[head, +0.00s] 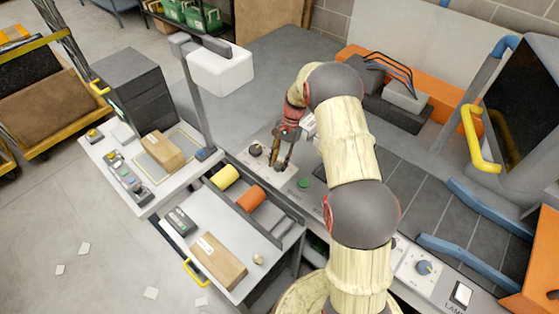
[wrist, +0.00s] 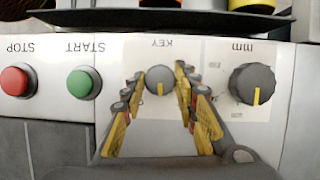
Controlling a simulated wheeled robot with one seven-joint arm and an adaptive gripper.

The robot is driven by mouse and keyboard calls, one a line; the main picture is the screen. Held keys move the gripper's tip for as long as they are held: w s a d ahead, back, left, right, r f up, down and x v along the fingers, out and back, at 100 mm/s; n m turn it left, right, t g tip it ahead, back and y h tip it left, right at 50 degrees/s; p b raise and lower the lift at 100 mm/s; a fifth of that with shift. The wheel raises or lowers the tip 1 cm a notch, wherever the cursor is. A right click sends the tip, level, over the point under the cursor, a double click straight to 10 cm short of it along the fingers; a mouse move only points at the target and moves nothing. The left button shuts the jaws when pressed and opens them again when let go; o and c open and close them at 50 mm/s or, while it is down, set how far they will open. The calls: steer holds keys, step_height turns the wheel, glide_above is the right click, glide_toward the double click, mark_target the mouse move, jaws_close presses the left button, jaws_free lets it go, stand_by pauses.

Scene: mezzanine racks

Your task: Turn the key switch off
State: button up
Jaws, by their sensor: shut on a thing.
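The key switch (wrist: 159,80) is a dark grey round knob with a yellow pointer line, on a pale panel under an upside-down KEY label in the wrist view. Its pointer line points down in that picture. My gripper (wrist: 160,88) has one yellow-and-dark finger on each side of the knob and is shut on it. In the head view my gripper (head: 281,160) reaches down to the panel, and its fingers mostly hide the key switch there.
A larger "mm" dial (wrist: 252,84) sits to the right of the key switch in the wrist view. A green START button (wrist: 81,84) and a red STOP button (wrist: 15,82) sit to its left. A scanner head on a post (head: 220,68) stands left of my arm.

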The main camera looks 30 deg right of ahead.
steer(key=n+g, duration=0.1)
steer(key=n, duration=0.2)
steer(key=shift+w+a+n+h+p, duration=0.1)
steer(key=shift+w+n+h+p, duration=0.05)
steer(key=shift+n+h+p, duration=0.25)
steer(key=n+g+h, duration=0.1)
steer(key=n, duration=0.3)
steer(key=shift+h+p, duration=0.3)
steer(key=o, duration=1.2)
steer(key=shift+c, duration=0.2)
steer(key=v, duration=1.2)
steer(key=shift+w+f, duration=0.1)
steer(key=shift+w, duration=0.1)
